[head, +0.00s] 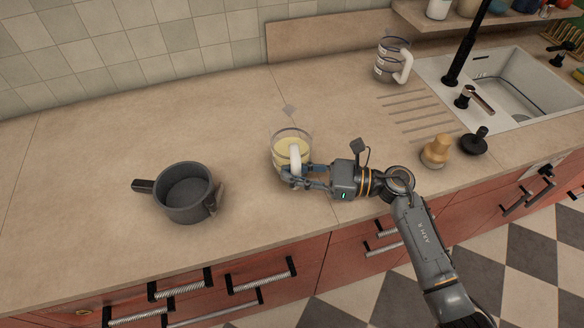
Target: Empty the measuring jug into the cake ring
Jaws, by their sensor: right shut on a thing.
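A clear measuring jug (291,142) with a white handle and pale yellow contents is at the middle of the worktop. My right gripper (293,174) is shut on the jug's handle, on the near side. The jug looks upright; I cannot tell whether its base touches the worktop. A dark grey round pot (184,193) with a handle on its left and a short grip on its right stands to the left of the jug, apart from it. Its inside looks empty. I see nothing that is clearly a cake ring. My left gripper is not in view.
A second clear jug (392,62) with a white handle stands at the back, left of the sink (520,85). A wooden-coloured mill (436,151) and a black knobbed item (475,141) stand at the right. The worktop (238,150) between pot and held jug is clear.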

